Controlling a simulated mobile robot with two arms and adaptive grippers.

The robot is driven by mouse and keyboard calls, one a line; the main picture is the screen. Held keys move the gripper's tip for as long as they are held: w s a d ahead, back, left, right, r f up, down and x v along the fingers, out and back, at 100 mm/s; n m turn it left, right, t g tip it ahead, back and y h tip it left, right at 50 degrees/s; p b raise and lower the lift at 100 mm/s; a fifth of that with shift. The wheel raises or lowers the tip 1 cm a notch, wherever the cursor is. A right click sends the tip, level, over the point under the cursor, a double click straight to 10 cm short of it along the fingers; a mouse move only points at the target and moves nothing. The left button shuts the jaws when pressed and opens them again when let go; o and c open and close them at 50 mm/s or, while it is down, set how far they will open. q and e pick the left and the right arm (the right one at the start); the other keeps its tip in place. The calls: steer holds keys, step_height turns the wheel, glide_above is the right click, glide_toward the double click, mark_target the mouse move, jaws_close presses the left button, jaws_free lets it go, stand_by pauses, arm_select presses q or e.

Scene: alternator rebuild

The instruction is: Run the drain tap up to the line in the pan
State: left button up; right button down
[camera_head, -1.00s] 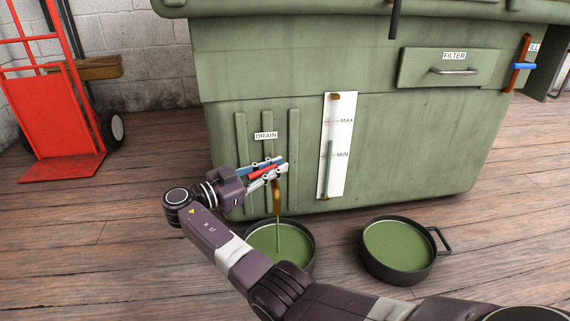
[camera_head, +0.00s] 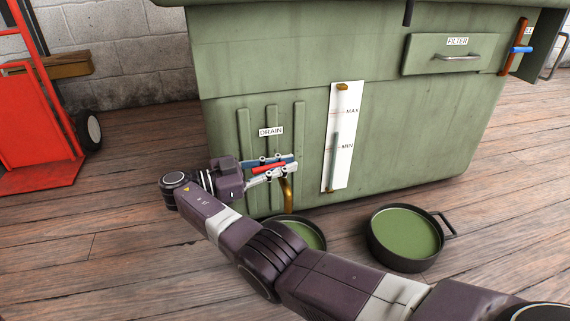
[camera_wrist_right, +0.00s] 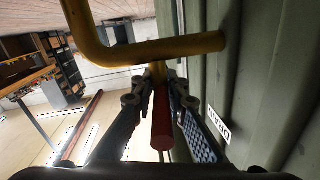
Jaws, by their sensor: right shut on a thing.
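The right gripper (camera_head: 270,169) is shut on the red drain tap handle (camera_head: 268,168), below the DRAIN label (camera_head: 271,131). The handle also shows between the fingers in the right wrist view (camera_wrist_right: 162,125), with the brass pipe (camera_wrist_right: 150,50) beyond it. In the head view the brass spout (camera_head: 288,194) points down over a dark round pan (camera_head: 324,240) holding green liquid (camera_head: 305,234). My forearm hides the pan's near and left part. No stream is clearly visible below the spout. I cannot make out a line in this pan.
A second dark pan with a side handle (camera_head: 378,246), also holding green liquid, stands to the right. The green tank (camera_head: 430,120) carries a MAX/MIN gauge (camera_head: 336,172) and a FILTER drawer (camera_head: 440,62). A red hand truck (camera_head: 35,130) stands at left.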

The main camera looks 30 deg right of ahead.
steer(key=shift+w+a+r, duration=0.1)
steer(key=shift+w+a, duration=0.05)
steer(key=shift+w, duration=0.05)
steer(key=c, duration=2)
jaws_free()
steer(key=shift+a, duration=0.1)
steer(key=shift+o, duration=0.2)
step_height(320, 180, up, 10)
steer(key=shift+f, duration=0.1)
